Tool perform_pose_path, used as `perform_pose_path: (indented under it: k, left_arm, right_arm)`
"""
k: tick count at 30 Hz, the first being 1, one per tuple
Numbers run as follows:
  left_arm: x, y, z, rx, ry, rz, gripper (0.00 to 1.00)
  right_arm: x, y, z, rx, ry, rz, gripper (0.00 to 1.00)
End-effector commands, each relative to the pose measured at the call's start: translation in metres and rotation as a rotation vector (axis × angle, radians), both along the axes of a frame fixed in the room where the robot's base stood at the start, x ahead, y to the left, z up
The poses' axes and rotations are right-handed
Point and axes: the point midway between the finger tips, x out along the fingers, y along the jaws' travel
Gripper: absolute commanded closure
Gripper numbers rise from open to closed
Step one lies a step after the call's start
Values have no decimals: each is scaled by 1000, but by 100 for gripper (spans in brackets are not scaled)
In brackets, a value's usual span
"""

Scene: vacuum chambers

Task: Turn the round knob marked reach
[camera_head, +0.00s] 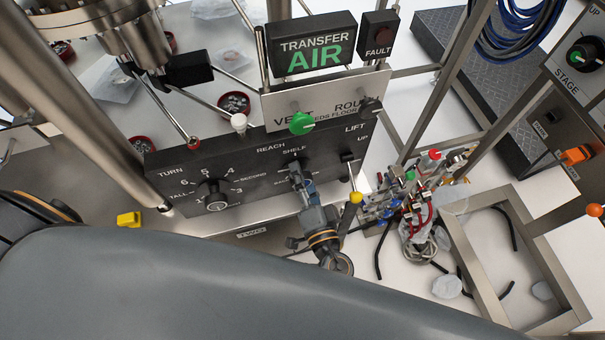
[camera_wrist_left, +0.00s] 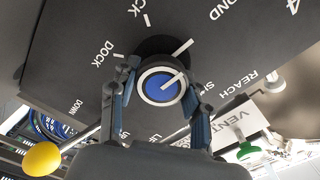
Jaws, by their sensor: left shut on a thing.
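The round reach knob (camera_wrist_left: 160,84) shows in the left wrist view, with a dark body and a blue cap ringed in white. A white line on its cap points to the upper right. My left gripper (camera_wrist_left: 158,88) has a finger on each side of the knob and is shut on it. In the head view the left gripper (camera_head: 297,172) reaches the black panel (camera_head: 258,194) just below the REACH and SHELF lettering, mostly covering the knob. My right gripper is in neither view.
Left of the knob is a numbered TURN knob (camera_head: 212,193). A green VENT knob (camera_head: 301,123) sits above, and a yellow-tipped lever (camera_head: 355,197) stands close right of the gripper. A lit TRANSFER AIR sign (camera_head: 312,49) is behind. Cables and fittings (camera_head: 410,200) crowd the right.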

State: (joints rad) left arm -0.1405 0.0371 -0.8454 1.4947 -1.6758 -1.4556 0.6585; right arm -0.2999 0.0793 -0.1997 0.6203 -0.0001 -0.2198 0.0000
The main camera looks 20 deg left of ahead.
Motion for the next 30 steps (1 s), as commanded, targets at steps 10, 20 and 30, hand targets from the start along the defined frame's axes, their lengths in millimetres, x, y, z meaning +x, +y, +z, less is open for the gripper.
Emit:
perform_pose_path:
  k: [10, 20, 30]
  left_arm:
    - [0, 0, 0, 272, 185, 1, 84]
    - [0, 0, -1, 534, 361, 0, 84]
    - [0, 0, -3, 800, 541, 1, 84]
  right_arm:
    - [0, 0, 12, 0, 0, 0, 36]
    - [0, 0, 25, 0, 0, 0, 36]
    - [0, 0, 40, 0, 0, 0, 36]
